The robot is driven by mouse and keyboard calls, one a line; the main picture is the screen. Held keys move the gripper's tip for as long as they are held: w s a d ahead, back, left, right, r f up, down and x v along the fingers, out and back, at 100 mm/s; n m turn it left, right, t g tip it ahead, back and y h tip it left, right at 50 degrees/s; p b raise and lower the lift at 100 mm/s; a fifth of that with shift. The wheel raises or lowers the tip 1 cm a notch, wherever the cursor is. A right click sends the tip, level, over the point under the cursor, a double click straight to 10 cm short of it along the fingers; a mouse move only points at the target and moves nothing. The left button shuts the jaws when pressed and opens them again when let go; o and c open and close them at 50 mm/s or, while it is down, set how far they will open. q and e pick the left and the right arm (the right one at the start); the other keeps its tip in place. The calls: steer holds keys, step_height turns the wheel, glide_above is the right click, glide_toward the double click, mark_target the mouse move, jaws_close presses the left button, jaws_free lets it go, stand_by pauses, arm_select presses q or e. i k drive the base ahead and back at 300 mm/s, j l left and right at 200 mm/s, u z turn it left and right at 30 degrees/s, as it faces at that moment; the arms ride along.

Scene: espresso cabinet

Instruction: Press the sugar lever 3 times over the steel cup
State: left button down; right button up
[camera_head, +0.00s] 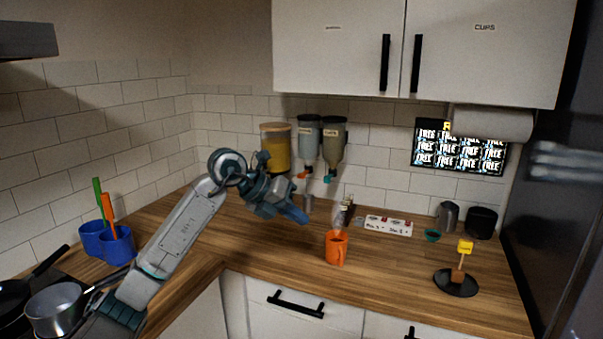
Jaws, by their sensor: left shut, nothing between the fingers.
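Two wall dispensers hang under the cabinet: a pale grey-blue one (308,138) with an orange lever (304,175), and a brown-grey one (334,145) with a teal lever (327,179). Their labels are too small to read surely. A small steel cup (308,202) stands on the counter below the pale dispenser, partly hidden by my left gripper. My left gripper (302,216) is shut and empty. Its blue fingers point right and down, in front of the cup and below the orange lever in the picture; contact cannot be told. My right gripper is out of view.
An orange mug (336,248) stands nearer the counter's front edge. A yellow-filled jar (275,147) is left of the dispensers. A steel pitcher (447,216) and a black canister (482,222) stand at right. Blue utensil cups (117,247) and a pot (62,310) are at left.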

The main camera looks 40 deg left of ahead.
mark_target(303, 175)
steer(key=i+j, duration=1.55)
steer(key=j, duration=0.1)
